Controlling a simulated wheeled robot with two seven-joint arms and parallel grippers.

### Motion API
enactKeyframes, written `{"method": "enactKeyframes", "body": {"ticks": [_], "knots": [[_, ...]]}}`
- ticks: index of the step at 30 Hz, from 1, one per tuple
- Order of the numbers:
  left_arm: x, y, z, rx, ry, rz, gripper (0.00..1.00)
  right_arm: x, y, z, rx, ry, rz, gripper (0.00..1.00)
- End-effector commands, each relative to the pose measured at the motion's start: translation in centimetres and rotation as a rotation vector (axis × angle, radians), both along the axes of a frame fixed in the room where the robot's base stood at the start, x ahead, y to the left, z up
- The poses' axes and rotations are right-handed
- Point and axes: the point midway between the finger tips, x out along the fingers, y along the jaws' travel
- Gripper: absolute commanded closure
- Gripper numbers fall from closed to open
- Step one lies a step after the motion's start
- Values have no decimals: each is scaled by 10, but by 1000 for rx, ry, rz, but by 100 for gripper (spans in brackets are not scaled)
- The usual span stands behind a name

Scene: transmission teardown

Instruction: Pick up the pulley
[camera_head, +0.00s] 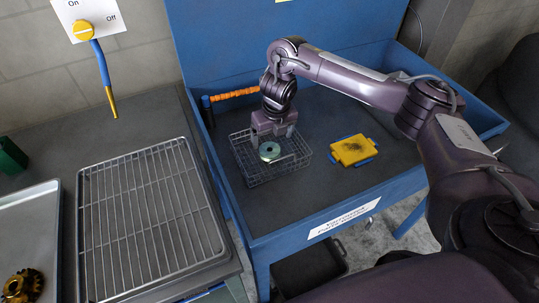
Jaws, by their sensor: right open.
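The pulley (269,151) is a small round greenish-grey disc with a dark centre hole. It lies in the wire basket (243,178) inside the blue parts washer. My right gripper (273,138) points down over the basket, directly above and slightly behind the pulley. Its fingers are apart, and whether they touch the pulley cannot be told. My left gripper is not in the view.
A yellow and blue brush or pad (353,150) lies right of the basket. The blue washer walls (262,245) surround the work area. A wire rack on a tray (150,215) is at left. A metal tray (33,215) holds brass gears (22,285).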

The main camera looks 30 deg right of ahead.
Motion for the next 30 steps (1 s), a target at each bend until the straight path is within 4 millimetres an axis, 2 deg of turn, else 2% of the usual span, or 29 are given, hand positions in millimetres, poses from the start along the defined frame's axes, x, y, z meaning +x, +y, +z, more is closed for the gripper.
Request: {"method": "enactKeyframes", "body": {"ticks": [1, 8, 13, 20, 23, 30], "knots": [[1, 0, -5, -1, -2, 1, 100, 0, 1, -10, 1, 2, -1, 15], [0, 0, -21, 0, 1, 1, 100, 5, 4, -43, 2, 4, -1, 15], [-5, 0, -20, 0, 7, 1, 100, 8, 2, -56, -1, 0, -1, 15], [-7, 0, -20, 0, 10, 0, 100, 9, 2, -57, -1, -1, 0, 15], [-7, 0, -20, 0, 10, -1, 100, 9, 2, -57, -1, -1, 0, 26], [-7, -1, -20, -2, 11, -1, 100, 9, 2, -57, -1, -1, 0, 57]]}}
